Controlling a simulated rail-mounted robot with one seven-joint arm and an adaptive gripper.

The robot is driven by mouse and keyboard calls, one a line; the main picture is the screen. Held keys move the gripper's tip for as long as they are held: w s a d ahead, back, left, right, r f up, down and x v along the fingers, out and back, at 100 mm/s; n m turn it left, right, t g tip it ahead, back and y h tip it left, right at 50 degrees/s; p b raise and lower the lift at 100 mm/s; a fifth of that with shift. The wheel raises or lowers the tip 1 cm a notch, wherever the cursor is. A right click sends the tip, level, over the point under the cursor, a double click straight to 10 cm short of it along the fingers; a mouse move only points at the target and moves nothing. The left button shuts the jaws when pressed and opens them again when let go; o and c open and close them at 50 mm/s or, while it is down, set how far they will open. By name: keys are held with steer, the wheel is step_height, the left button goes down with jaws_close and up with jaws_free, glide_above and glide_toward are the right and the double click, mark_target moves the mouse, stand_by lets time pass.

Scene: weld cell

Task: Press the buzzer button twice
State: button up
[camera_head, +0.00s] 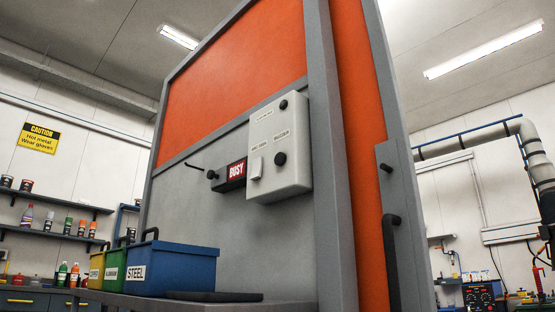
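A light grey control box (279,150) is fixed to the grey and orange partition. Its right label appears to read "BUZZER", with a round black button (280,158) below it. A white rocker-like switch (257,168) sits to the left under another label, too small to read surely. A small black knob (284,104) is near the top of the box. Nothing touches or covers the box. My gripper is not in view.
A blue "STEEL" bin (172,268) and other bins are on the bench below.

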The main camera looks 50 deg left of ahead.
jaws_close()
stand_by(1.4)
